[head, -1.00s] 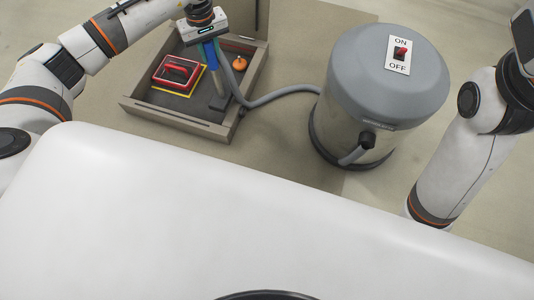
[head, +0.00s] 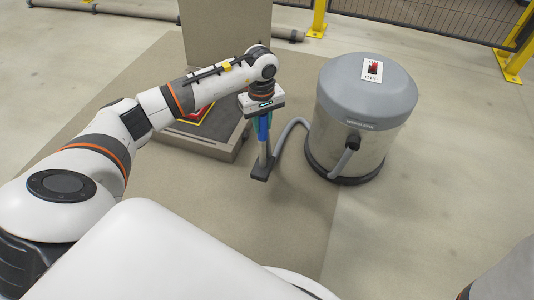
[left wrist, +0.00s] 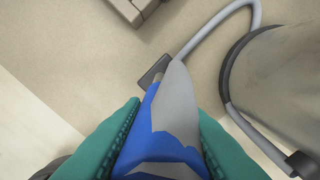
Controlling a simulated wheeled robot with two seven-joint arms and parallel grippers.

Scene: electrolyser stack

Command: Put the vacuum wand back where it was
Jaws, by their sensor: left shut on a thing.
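The vacuum wand (head: 263,148) has a blue grip, a grey tube and a dark flat foot (head: 261,171). It hangs nearly upright between the low tray and the vacuum in the head view. My left gripper (head: 263,121) is shut on its blue grip. In the left wrist view, teal fingers press both sides of the blue and grey wand (left wrist: 165,120), and its foot (left wrist: 153,71) shows beyond. I cannot tell whether the foot touches the floor. A grey hose (head: 286,132) runs to the vacuum drum (head: 345,115). My right gripper is out of view.
The low tray (head: 226,147) holds a red and yellow item (head: 199,119), partly hidden by my left arm. A tall panel (head: 228,35) stands behind it. The vacuum lid carries a red ON/OFF switch (head: 373,68). Floor in front of the wand is clear.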

